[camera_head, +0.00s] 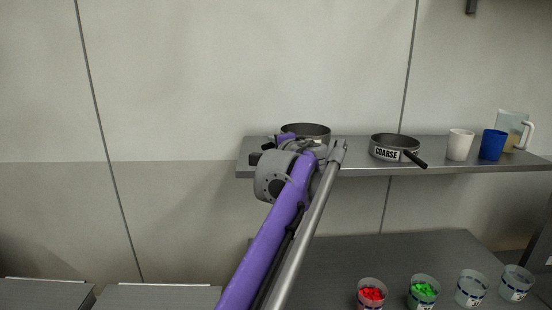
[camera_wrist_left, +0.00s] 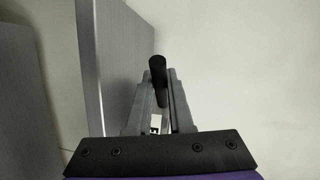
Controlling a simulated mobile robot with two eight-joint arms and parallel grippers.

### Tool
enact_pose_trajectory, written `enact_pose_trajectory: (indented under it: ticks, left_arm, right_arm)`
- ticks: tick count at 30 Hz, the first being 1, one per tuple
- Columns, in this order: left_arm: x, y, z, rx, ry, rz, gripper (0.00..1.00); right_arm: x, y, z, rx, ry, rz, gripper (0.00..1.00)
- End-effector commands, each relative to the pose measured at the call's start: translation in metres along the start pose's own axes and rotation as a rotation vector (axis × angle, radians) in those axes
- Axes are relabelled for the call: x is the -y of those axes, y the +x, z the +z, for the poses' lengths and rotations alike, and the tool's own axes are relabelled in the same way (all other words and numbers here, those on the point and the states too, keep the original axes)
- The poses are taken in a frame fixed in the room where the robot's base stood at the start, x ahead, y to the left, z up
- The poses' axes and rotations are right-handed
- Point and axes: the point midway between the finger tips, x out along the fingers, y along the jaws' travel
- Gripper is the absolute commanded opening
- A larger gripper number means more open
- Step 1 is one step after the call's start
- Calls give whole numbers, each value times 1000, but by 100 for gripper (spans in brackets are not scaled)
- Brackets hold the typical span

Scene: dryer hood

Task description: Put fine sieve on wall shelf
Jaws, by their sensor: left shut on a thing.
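The fine sieve (camera_head: 306,131), a dark round pan, shows at the left end of the wall shelf (camera_head: 350,157), partly hidden behind my left wrist. Its label is not visible, and I cannot tell whether it rests on the shelf or is held just above it. In the left wrist view my left gripper (camera_wrist_left: 160,100) is shut on a black handle (camera_wrist_left: 158,72), which I take to be the sieve's. The shelf stands at the left in that view (camera_wrist_left: 115,60). My right gripper is not in view.
On the shelf, a sieve marked COARSE (camera_head: 396,148) sits right of the fine one, then a white cup (camera_head: 459,145), a blue cup (camera_head: 492,145) and a clear jug (camera_head: 511,128). Several tubs, including one of red pieces (camera_head: 372,293) and one of green (camera_head: 424,290), stand on the counter (camera_head: 340,255) below.

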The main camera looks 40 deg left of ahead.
Motion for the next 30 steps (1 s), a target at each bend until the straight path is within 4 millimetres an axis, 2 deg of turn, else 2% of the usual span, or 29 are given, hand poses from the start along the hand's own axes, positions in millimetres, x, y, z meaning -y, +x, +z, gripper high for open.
enact_pose_trajectory:
  ticks: [6,16,17,21,22,30]
  left_arm:
    - [-30,5,3,0,0,0,0]
    - [-32,5,4,0,-1,0,0]
    - [-33,6,3,0,0,0,21]
    - [-33,6,3,0,0,0,46]
    - [-33,6,3,0,0,0,50]
    - [-31,5,3,0,0,0,50]
  right_arm:
    - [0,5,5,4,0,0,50]
    - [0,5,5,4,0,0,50]
    - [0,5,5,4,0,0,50]
    - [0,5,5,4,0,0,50]
    - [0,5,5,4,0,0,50]
    - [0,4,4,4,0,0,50]
